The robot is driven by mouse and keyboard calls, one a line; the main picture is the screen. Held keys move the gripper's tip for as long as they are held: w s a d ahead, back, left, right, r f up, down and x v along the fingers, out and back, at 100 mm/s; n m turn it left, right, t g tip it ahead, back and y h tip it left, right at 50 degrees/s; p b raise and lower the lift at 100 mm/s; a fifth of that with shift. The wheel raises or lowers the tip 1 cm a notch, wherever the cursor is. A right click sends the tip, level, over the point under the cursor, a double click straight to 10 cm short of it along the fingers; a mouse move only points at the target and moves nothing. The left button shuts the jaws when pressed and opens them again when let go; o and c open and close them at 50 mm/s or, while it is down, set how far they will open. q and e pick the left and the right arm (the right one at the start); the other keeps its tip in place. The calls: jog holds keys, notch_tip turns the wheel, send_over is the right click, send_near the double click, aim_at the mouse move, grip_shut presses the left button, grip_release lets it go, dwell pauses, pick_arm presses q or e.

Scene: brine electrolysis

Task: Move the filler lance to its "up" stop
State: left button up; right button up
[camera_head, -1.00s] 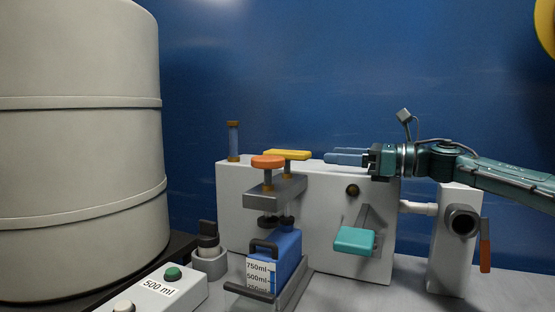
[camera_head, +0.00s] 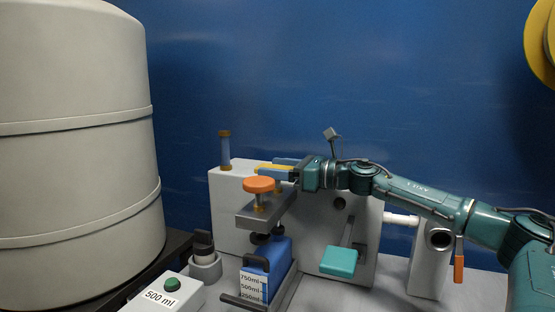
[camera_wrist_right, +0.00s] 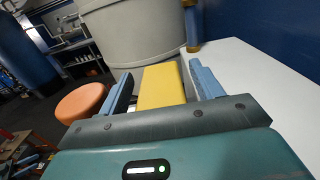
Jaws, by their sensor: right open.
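A grey-white filling unit carries an orange round knob (camera_head: 259,185) on a bracket and a yellow bar handle (camera_head: 264,168) just behind it. I cannot tell for certain which part is the filler lance. My right gripper (camera_head: 279,168) is open at the yellow handle, coming from the right. In the right wrist view the yellow handle (camera_wrist_right: 161,88) lies between the two spread blue fingers (camera_wrist_right: 160,72), with a gap on each side. The orange knob (camera_wrist_right: 82,102) is just outside the left finger. A blue container (camera_head: 268,262) with volume marks stands below the bracket. My left gripper is not in view.
A teal pedal-like lever (camera_head: 339,261) sticks out from the unit's front. A large pale tank (camera_head: 75,150) fills the left. A control box (camera_head: 170,293) with a green button reads 500 ml. A slim blue tube (camera_head: 225,152) stands on the unit's top. A valve with an orange handle (camera_head: 459,262) is at right.

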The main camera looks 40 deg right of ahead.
jog(key=c, duration=1.4)
notch_tip(320, 180, up, 4)
jog(key=p, duration=0.3)
jog(key=shift+r+p, duration=0.4)
jog(key=shift+p, duration=0.05)
jog(key=o, duration=1.4)
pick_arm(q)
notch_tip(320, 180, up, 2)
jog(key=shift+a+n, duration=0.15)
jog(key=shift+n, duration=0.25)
pick_arm(e)
jog(key=shift+f, duration=0.1)
